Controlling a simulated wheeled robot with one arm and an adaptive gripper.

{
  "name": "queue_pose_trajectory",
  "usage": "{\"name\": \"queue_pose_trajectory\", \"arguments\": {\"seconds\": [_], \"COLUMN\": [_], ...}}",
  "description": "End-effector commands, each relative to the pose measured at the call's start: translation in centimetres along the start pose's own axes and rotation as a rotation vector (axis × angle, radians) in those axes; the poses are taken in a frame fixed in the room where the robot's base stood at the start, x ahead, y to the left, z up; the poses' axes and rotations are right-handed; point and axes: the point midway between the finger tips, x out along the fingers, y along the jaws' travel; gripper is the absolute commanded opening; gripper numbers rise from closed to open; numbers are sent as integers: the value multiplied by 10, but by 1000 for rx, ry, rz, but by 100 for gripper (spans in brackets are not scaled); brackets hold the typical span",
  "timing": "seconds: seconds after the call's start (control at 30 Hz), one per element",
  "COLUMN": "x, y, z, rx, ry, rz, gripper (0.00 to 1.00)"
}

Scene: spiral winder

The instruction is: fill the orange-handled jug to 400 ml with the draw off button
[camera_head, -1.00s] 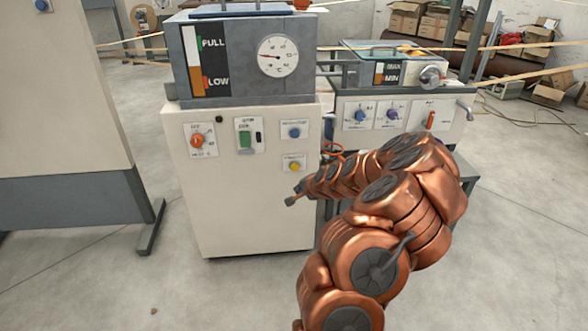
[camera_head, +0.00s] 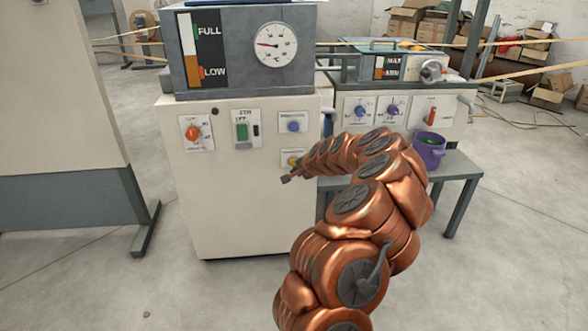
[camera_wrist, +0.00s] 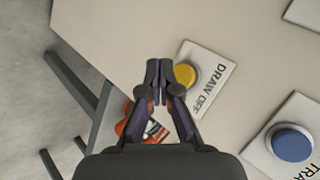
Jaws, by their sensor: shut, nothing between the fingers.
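The yellow draw off button (camera_wrist: 186,76) sits on a white plate marked DRAW OFF (camera_wrist: 219,82) in the wrist view. In the head view my gripper (camera_head: 288,178) is just below the button. An orange part, likely the jug's handle (camera_wrist: 124,127), shows behind my left finger. The jug's body and fill level are mostly hidden.
A blue button (camera_wrist: 291,145) is on a separate plate at the right of the wrist view. The cream cabinet (camera_head: 225,205) fills the space ahead.

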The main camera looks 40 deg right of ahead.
Motion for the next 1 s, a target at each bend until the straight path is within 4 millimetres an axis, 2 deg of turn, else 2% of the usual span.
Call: {"name": "queue_pose_trajectory", "arguments": {"seconds": [0.27, 1.0], "x": [10, 11], "y": [-6, -9], "z": [-7, -9], "rx": [0, 0], "ry": [1, 0], "rz": [-2, -2], "gripper": [0, 0]}}
